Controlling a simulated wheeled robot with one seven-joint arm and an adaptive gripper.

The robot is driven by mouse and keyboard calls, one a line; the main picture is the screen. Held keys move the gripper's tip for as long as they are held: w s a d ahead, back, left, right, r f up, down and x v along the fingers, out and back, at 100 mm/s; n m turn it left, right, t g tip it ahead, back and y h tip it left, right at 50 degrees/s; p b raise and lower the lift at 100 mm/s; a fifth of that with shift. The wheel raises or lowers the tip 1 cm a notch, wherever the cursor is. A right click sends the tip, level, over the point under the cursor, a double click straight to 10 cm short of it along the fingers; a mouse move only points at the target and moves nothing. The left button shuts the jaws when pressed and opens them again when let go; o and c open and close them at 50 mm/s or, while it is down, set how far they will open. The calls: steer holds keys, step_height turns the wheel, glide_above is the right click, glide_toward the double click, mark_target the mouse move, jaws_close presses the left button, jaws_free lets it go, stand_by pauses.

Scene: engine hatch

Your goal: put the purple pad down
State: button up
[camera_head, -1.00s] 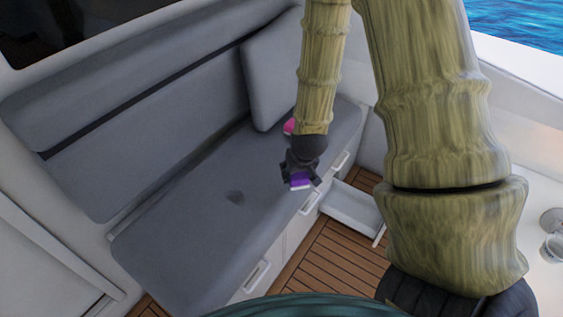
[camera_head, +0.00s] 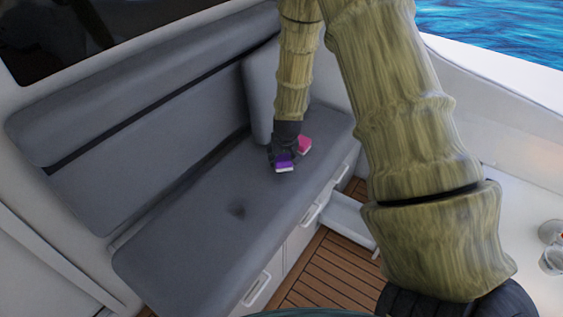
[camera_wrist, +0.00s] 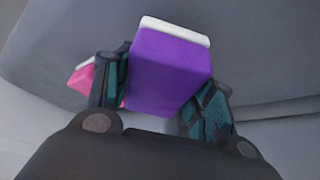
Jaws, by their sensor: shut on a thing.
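The purple pad (camera_head: 284,163) has a white layer along one edge. My gripper (camera_head: 283,158) is shut on it, over the grey bench seat (camera_head: 190,220). In the wrist view the purple pad (camera_wrist: 170,68) sits between the two fingers of my gripper (camera_wrist: 165,90), its white edge pointing away from the palm. The head view does not show clearly whether the pad touches the seat. A pink pad (camera_head: 305,145) with a white edge lies on the seat just right of my gripper; it also shows behind the left finger in the wrist view (camera_wrist: 82,77).
A grey cushion (camera_head: 258,95) leans at the far end of the bench, close behind my arm. An open drawer (camera_head: 345,222) sticks out below the seat. The near part of the seat is clear. Cups (camera_head: 552,255) stand on a white surface at right.

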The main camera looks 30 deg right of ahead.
steer(key=shift+w+f+p, duration=0.15)
steer(key=shift+f+p, duration=0.15)
steer(key=shift+f, duration=1.5)
steer(key=shift+f, duration=0.3)
steer(key=o, duration=0.8)
steer(key=shift+o, duration=1.4)
steer(key=shift+f, duration=0.25)
steer(key=shift+r, duration=0.2)
steer(key=shift+r, duration=0.5)
steer(key=b+v, duration=0.1)
steer(key=v, duration=1)
steer(key=shift+s+r, duration=0.3)
steer(key=shift+r, duration=0.05)
